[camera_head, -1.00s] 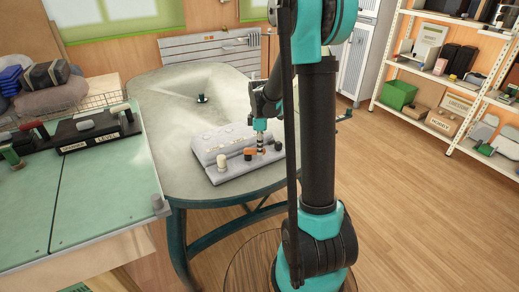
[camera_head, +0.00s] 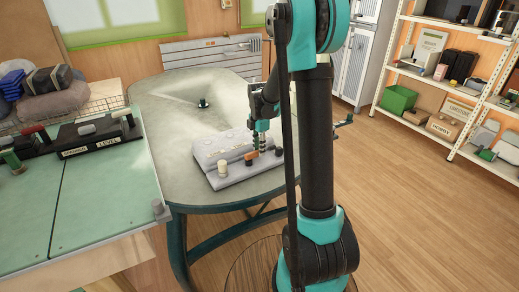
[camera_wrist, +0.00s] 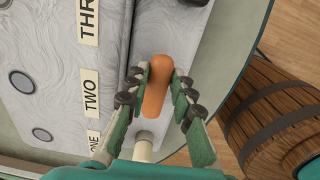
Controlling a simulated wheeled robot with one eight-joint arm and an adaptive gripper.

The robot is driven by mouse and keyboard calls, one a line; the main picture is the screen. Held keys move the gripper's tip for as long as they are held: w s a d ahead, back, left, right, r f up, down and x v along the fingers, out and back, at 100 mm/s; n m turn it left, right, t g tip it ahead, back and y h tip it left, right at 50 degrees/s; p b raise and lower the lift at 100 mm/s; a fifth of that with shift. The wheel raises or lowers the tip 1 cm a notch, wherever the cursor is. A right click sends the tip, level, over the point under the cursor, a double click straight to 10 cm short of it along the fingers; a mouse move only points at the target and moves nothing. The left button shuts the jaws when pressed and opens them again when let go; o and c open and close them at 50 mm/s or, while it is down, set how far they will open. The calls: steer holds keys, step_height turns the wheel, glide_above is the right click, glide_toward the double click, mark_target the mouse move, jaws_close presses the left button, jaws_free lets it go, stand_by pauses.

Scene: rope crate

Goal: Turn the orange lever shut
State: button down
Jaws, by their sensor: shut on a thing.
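The orange lever (camera_wrist: 157,85) stands out from a grey panel and lies between my gripper's two fingers in the wrist view. My gripper (camera_wrist: 161,80) is shut on it, with the dark pads touching both sides. In the head view my gripper (camera_head: 257,149) is down at the front of the grey panel (camera_head: 208,150), and the orange lever (camera_head: 250,158) shows just left of it. A pale round post (camera_wrist: 144,146) is below the lever in the wrist view. Labels including TWO (camera_wrist: 91,95) run along the panel.
The panel sits on a rounded grey table (camera_head: 160,115). A wooden barrel (camera_wrist: 275,110) stands beyond the table edge in the wrist view. Shelves (camera_head: 450,95) are at right; floor between is clear.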

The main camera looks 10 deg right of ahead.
stand_by(0.3)
steer(key=c, duration=1.3)
jaws_free()
steer(key=shift+r, duration=0.15)
step_height(320, 180, up, 12)
steer(key=shift+f, duration=0.1)
steer(key=s+d+f+m+t, duration=0.1)
steer(key=s+f+m, duration=0.2)
steer(key=s+m, duration=0.4)
steer(key=s+d+f+m+t, duration=0.1)
steer(key=s+f+m, duration=0.3)
steer(key=s+m, duration=0.3)
steer(key=s+f+m+t, duration=0.2)
steer(key=s+f+m, duration=0.2)
steer(key=s+m, duration=0.4)
steer(key=shift+s+d, duration=0.2)
steer(key=shift+s, duration=0.95)
steer(key=shift+s+d, duration=0.2)
steer(key=shift+s, duration=0.9)
